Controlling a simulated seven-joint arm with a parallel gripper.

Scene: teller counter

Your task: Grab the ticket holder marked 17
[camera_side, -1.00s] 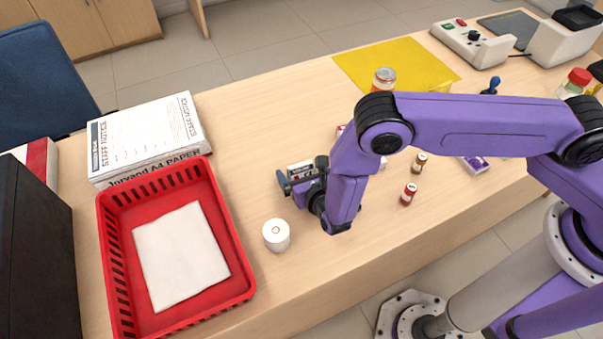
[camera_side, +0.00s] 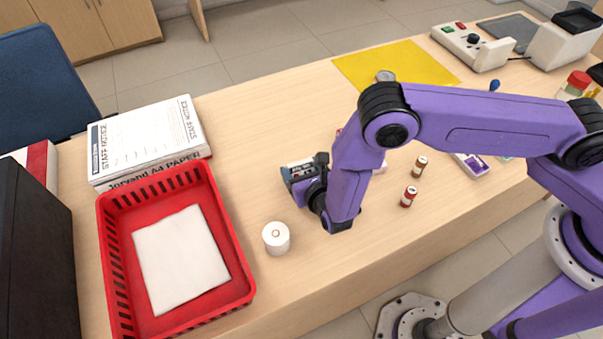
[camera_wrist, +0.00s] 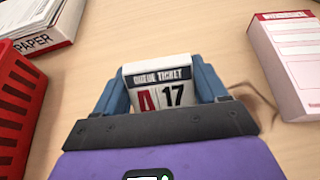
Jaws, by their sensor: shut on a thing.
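The ticket holder marked 17 (camera_wrist: 163,90) is a small white block with a dark "QUEUE TICKET" header and a red panel beside the number. In the wrist view it sits between the two blue fingers of my gripper (camera_wrist: 162,85), which is shut on it from both sides. In the side view the holder (camera_side: 298,169) shows at the end of my gripper (camera_side: 300,174), near the middle of the counter. My gripper hides part of it there. I cannot tell whether it is lifted off the counter.
A red basket (camera_side: 243,277) with a white sheet lies to the left, and a white roll (camera_side: 276,237) stands close to my gripper. A paper stack (camera_side: 150,138) is behind the basket. Two small bottles (camera_side: 409,196) stand to the right. A pink-and-white pad (camera_wrist: 288,62) lies right of the holder.

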